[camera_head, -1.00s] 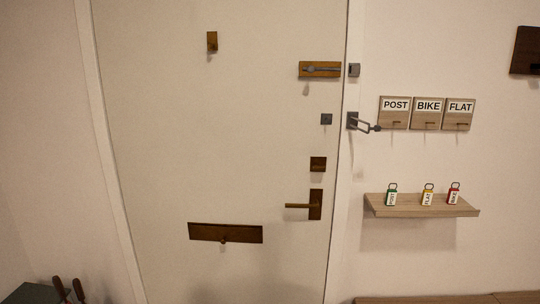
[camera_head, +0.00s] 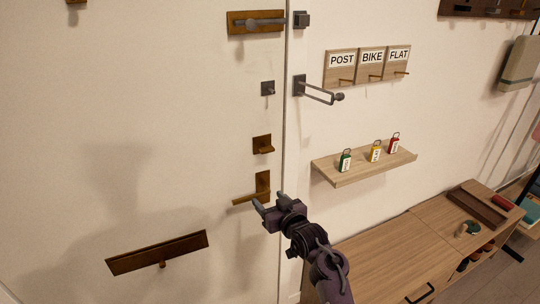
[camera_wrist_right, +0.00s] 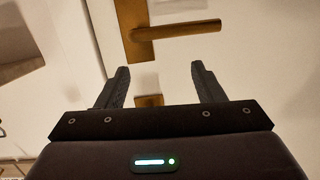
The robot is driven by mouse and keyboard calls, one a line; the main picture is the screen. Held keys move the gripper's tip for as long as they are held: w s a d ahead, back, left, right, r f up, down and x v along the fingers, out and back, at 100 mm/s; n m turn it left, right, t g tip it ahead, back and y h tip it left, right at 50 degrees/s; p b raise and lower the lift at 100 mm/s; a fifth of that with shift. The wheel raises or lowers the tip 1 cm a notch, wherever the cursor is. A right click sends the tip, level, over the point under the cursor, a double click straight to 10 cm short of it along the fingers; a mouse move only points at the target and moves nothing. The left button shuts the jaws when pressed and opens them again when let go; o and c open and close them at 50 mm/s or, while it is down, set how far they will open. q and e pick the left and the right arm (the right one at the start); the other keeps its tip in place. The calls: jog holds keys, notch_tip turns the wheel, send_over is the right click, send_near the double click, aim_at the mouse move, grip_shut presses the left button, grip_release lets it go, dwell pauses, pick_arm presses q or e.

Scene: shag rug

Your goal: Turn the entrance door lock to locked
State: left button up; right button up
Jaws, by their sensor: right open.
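The white entrance door (camera_head: 130,110) is closed. Its lock is a brown square plate with a thumb turn (camera_head: 262,146), above the brown lever handle (camera_head: 255,190). The thumb turn looks roughly horizontal in the head view. My right gripper (camera_head: 268,202) is open and empty, just below and in front of the lever handle, apart from the lock. In the right wrist view the handle (camera_wrist_right: 185,29) lies beyond the fingertips, and a brass plate that looks like the lock (camera_wrist_right: 150,101) shows low between the open fingers (camera_wrist_right: 160,75). My left gripper is out of view.
A door guard arm (camera_head: 318,92) juts from the frame. A mail slot (camera_head: 155,252) is low left.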

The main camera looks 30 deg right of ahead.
jog(key=t+h, duration=0.1)
jog(key=t, duration=0.1)
send_near(269, 151)
jog(key=w, duration=0.1)
jog(key=w+p, duration=0.1)
jog(key=w, duration=0.3)
jog(key=w+p, duration=0.1)
jog(key=w, duration=0.2)
jog(key=shift+w+d+p, duration=0.25)
jog(key=shift+w+p, duration=0.15)
jog(key=c, duration=1)
